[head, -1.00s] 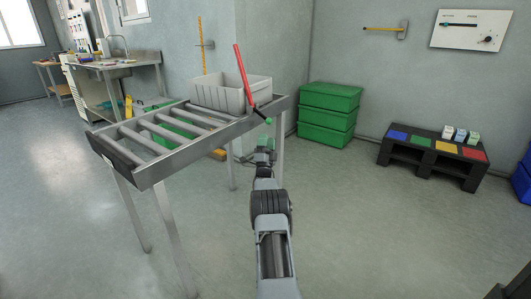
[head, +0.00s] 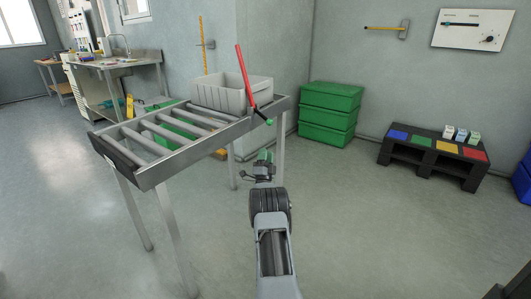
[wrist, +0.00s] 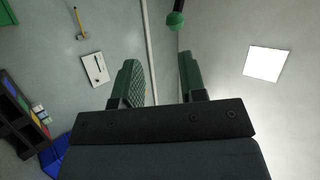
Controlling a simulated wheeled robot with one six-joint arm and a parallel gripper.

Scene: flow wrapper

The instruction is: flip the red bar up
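The red bar (head: 245,75) stands steeply up at the right end of the roller conveyor, leaning a little left at its top, in front of the grey bin. Its lower end meets a dark pivot at the conveyor's side rail. A short dark rod with a green knob (head: 270,122) sticks out there. A green ball on a dark rod (wrist: 176,20) shows beyond the fingers in the wrist view, apart from them. My gripper (head: 264,156) is below the knob in the head view. Its green-padded fingers (wrist: 162,80) are open with nothing between them.
The roller conveyor (head: 160,176) with its legs stands left of my arm. A grey bin (head: 215,98) sits on its far end. Stacked green crates (head: 328,117) and a black stand (head: 432,164) are at right.

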